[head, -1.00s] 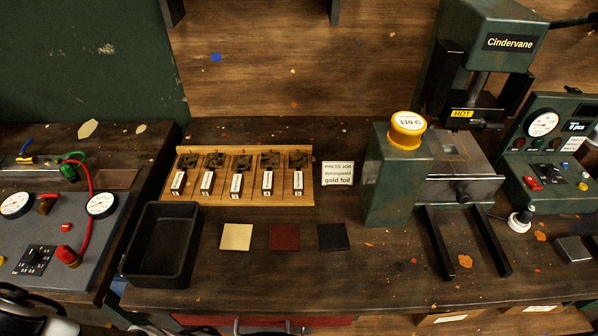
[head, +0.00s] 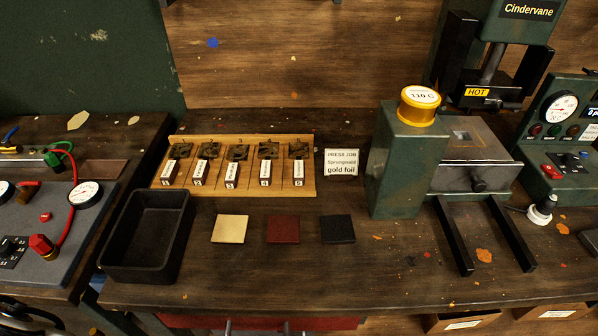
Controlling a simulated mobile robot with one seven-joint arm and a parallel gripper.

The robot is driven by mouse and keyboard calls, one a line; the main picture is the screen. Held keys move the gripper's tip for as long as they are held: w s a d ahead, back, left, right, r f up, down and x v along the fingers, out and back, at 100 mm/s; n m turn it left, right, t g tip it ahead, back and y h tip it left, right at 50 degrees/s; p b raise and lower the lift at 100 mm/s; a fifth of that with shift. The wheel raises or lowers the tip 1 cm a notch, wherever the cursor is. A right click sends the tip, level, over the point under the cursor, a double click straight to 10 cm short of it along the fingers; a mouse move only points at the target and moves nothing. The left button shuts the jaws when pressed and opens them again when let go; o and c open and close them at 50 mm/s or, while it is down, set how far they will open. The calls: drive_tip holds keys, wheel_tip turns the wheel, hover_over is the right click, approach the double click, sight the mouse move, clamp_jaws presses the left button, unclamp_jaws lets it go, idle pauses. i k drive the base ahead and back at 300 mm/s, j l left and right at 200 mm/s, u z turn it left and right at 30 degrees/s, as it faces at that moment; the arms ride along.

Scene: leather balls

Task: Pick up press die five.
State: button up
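Press die five (head: 298,151) is the rightmost in a row of dark dies on a wooden rack (head: 240,188) at the middle left of the head view. A white tag marked 5 (head: 299,172) stands in front of it. Die four (head: 268,151) sits just to its left in the same row, with several dies in all. Die five rests in its slot and nothing touches it from above.
A black open tray (head: 148,235) stands left of the rack's front. Cream (head: 230,228), red (head: 283,229) and black (head: 338,229) squares lie in front.

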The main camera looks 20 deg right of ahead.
sight(298, 151)
drive_tip(key=k+l, duration=0.15)
drive_tip(key=l, duration=0.15)
drive_tip(key=k+l+z, duration=0.1)
drive_tip(key=l, duration=0.25)
drive_tip(key=k+l+z, duration=0.1)
drive_tip(key=l, duration=0.2)
drive_tip(key=k+l, duration=0.15)
drive_tip(key=l, duration=0.2)
drive_tip(key=i+l, duration=0.65)
